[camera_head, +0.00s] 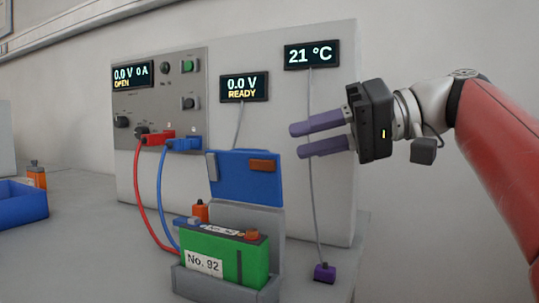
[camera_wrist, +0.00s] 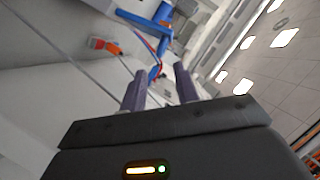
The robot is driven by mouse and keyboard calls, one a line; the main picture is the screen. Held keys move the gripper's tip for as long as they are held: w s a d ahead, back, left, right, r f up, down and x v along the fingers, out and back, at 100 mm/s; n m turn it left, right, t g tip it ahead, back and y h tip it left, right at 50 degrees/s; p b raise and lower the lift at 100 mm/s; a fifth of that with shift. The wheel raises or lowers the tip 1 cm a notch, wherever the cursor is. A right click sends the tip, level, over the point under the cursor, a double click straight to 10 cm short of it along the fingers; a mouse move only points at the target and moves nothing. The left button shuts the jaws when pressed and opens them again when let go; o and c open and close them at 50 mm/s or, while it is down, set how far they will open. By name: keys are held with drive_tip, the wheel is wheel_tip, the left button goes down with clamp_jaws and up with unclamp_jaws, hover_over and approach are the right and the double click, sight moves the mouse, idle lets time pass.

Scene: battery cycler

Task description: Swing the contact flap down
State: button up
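The contact flap (camera_head: 258,188) is a blue plate with a grey block and an orange-brown block on it. It stands raised, tilted back, above and behind the green battery (camera_head: 222,258), labelled No. 92. The battery sits in a grey cradle (camera_head: 215,287). My gripper (camera_head: 297,141) is to the upper right of the flap in the head view, apart from it. Its two purple fingers point left with a gap between them and nothing in it. The fingers also show in the wrist view (camera_wrist: 159,72), empty. A blue part in the wrist view may be the flap; I cannot tell.
Behind the cradle stands a grey panel (camera_head: 330,195) with displays reading 0.0 V OPEN, 0.0 V READY and 21 °C. A red cable (camera_head: 139,205) and a blue cable (camera_head: 160,200) hang at its left. A purple sensor block (camera_head: 324,273) lies right of the cradle. A blue bin (camera_head: 22,203) is far left.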

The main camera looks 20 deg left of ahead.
sight(266, 151)
drive_tip(key=x, duration=0.6)
drive_tip(key=shift+a+f+b, duration=0.15)
drive_tip(key=shift+a+b, duration=0.15)
drive_tip(key=shift+b, duration=0.1)
clamp_jaws()
